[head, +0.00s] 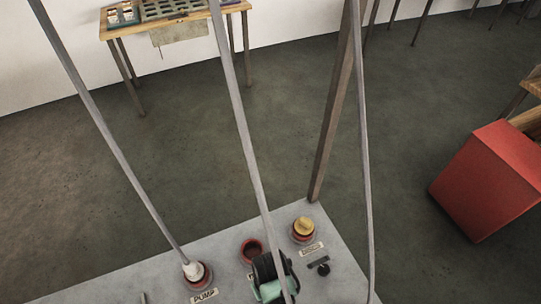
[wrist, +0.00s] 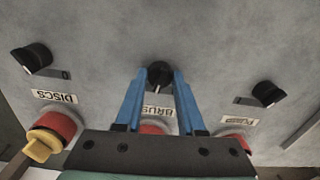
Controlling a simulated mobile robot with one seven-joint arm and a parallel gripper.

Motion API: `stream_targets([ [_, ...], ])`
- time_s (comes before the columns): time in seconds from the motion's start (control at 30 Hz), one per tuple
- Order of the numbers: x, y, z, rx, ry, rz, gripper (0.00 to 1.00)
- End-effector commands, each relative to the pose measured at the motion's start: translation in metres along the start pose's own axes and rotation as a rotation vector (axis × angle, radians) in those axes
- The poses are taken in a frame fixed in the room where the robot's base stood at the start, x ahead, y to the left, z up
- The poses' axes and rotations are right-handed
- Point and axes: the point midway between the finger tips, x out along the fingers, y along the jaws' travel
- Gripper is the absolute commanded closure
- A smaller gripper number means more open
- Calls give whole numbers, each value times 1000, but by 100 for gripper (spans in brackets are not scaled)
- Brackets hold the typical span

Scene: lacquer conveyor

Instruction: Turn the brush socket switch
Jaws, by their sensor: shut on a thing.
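The brush socket switch (wrist: 159,75) is a dark round knob on the grey panel, above the upside-down BRUSH label (wrist: 158,112) in the wrist view. My gripper (wrist: 160,74) has its two blue fingers shut on this knob, one on each side. The red brush socket (wrist: 153,127) shows partly behind the gripper body. In the head view, my gripper (head: 268,278) is over the panel, seen from behind, and hides the brush switch. The brush socket (head: 252,250) shows there as a red ring with a dark centre.
The panel (head: 225,284) also carries the DISCS switch (wrist: 36,57) at left and the PUMP switch (wrist: 267,94) at right in the wrist view. The yellow-plugged discs socket (head: 303,228) and white-plugged pump socket (head: 196,272) flank the brush socket. A red box (head: 490,180) stands on the floor.

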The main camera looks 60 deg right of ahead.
Motion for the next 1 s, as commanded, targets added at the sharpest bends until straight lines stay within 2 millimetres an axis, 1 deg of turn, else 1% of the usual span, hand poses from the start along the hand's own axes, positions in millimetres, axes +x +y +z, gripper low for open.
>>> stream_targets([
  [0.03, -4, 0, -1, -46, 0, 0, 100],
  [0.3, -3, 0, -1, -300, 2, 0, 100],
  [0.6, -2, 0, -1, -539, 3, 0, 100],
  [0.8, -2, 0, -2, -644, 4, 0, 100],
  [1.0, -1, 0, -2, -702, 4, 0, 100],
])
